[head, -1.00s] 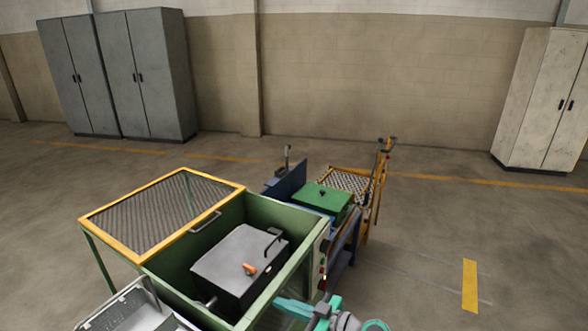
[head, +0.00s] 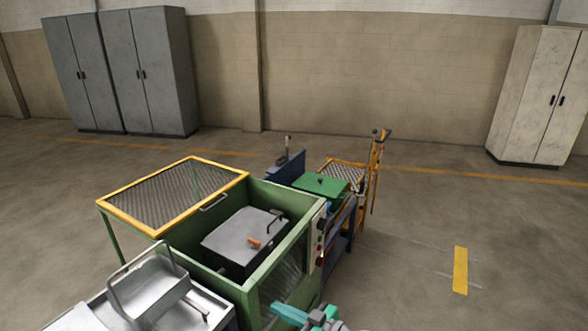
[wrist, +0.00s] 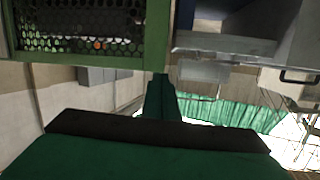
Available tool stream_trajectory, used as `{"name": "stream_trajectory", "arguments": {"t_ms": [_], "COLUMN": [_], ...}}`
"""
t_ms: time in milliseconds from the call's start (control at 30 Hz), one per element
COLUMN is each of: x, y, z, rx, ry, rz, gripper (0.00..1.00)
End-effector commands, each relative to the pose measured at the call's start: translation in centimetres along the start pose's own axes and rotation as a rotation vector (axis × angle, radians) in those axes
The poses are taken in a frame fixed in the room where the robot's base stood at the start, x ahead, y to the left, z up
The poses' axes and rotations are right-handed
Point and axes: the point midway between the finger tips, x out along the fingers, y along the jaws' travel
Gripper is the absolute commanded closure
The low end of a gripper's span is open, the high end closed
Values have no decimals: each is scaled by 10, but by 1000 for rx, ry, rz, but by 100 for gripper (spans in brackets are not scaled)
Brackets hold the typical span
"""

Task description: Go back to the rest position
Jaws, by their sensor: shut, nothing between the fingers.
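My gripper (head: 290,313) shows as a teal piece at the bottom edge of the head view, low in front of the green furnace cabinet (head: 257,279). In the wrist view the teal fingers of my gripper (wrist: 161,84) are together and hold nothing. They point towards a green frame with perforated mesh (wrist: 80,30) at the top left of that view. The furnace cabinet has an open top with a grey lidded box (head: 240,238) inside, with an orange knob. Most of my arm is out of view.
A yellow-framed mesh cover (head: 175,192) is raised beside the furnace opening. A metal tray (head: 205,300) with a handled basket (head: 150,283) stands at lower left. Behind are a green-lidded box (head: 318,184) and a yellow trolley (head: 376,170). Floor at right is clear.

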Motion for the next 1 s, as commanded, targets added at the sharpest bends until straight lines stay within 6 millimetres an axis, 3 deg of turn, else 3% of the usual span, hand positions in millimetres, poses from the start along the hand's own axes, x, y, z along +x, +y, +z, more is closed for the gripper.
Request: {"name": "stream_trajectory", "arguments": {"t_ms": [367,567,800,1000], "x": [15,13,-15,-56], "y": [-26,-59,-106,-150], "z": [63,120,178,210], "rx": [163,291,402,440], "ry": [-25,-54,-88,-107], "rz": [162,326,536,697], "gripper": [100,100,100,100]}}
